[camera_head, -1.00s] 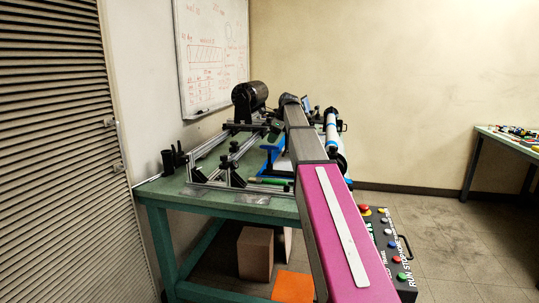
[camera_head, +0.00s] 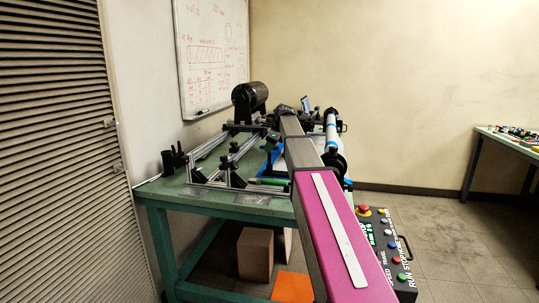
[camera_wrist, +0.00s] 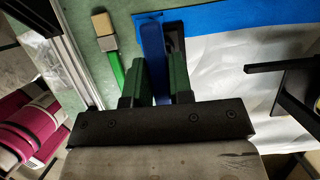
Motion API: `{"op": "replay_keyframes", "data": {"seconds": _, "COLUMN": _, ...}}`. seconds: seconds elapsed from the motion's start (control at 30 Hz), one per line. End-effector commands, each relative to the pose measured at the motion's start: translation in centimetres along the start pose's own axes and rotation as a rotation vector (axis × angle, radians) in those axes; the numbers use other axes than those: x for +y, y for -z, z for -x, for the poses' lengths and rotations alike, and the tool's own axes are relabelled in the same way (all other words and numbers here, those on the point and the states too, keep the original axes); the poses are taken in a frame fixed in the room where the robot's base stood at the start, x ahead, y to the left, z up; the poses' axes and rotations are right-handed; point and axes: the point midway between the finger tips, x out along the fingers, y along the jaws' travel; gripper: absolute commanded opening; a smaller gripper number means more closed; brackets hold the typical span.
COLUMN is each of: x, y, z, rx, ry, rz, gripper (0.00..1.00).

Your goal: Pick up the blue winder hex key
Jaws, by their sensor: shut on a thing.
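The blue winder hex key (camera_wrist: 153,40) shows in the wrist view as a long blue piece between the two fingers of my gripper (camera_wrist: 157,64). The gripper is shut on it, with one finger on each side. The key's lower end is hidden by the fingers and the gripper body. In the head view my arm hides the gripper and the key. I cannot tell whether the key is clear of the bench.
A green-handled brush (camera_wrist: 106,44) lies left of the fingers, beside a metal rail (camera_wrist: 75,45). A white sheet with a blue border (camera_wrist: 240,60) lies right. The winding rig with a black drum (camera_head: 249,97) stands on the green bench (camera_head: 165,193).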

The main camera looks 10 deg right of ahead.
Motion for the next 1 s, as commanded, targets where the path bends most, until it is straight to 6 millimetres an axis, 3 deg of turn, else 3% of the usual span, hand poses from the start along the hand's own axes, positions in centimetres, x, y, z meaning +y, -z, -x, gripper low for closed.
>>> {"op": "replay_keyframes", "data": {"seconds": 0.27, "x": 0.0, "y": -0.2, "z": 0.5, "rx": 0.000, "ry": 0.000, "rz": 0.000, "gripper": 0.00}}
{"op": "replay_keyframes", "data": {"seconds": 0.57, "x": -0.1, "y": -1.6, "z": 3.8, "rx": -0.001, "ry": 0.001, "rz": 0.001, "gripper": 0.00}}
{"op": "replay_keyframes", "data": {"seconds": 1.0, "x": 6.8, "y": -6.6, "z": 6.5, "rx": -0.001, "ry": 0.001, "rz": 0.002, "gripper": 0.00}}
